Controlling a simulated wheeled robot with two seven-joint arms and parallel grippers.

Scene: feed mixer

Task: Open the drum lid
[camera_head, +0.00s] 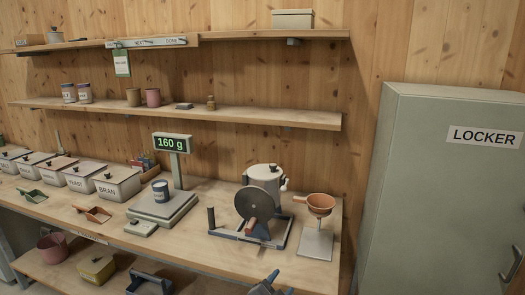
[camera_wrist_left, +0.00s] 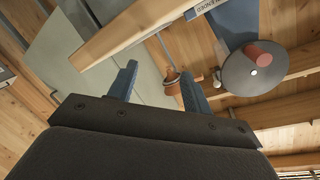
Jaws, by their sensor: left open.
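The drum (camera_head: 263,181) is a whitish cylinder in the mixer on the right part of the bench. Its pale lid (camera_head: 262,171) lies on top, looks closed and has a small dark knob. A grey disc (camera_head: 249,203) with a brown handle (camera_head: 252,226) stands in front; the disc (camera_wrist_left: 254,69) also shows large in the left wrist view.
An orange funnel (camera_head: 320,203) on a stand is right of the mixer. A scale (camera_head: 163,207) bearing a dark can (camera_head: 160,190) is left. Shelves (camera_head: 240,117) run above, and a locker (camera_head: 440,200) stands at the right.

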